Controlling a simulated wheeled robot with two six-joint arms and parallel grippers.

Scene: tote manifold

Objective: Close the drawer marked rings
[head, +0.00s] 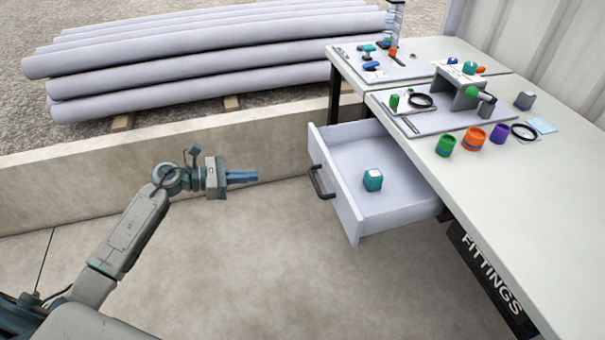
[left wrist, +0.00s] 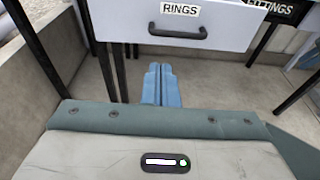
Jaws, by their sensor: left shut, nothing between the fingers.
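The rings drawer (head: 370,222) stands pulled out from the table in the head view, with a teal block-like item (head: 373,180) inside it. Its dark handle (head: 318,182) is on the front panel. In the left wrist view the drawer front (left wrist: 225,18) shows a RINGS label (left wrist: 180,10) and the handle (left wrist: 178,32). My left gripper (head: 256,176) is shut and empty, to the left of the handle and apart from it. In the wrist view its blue fingers (left wrist: 160,68) are together, below the handle in the picture. My right gripper is not in view.
The table (head: 545,215) carries pipe fittings, rings and a grey stand (head: 458,92). A FITTINGS drawer front (head: 488,275) is closed to the drawer's right. A low concrete wall (head: 110,190) and stacked pipes (head: 210,55) lie behind. Floor in front is clear.

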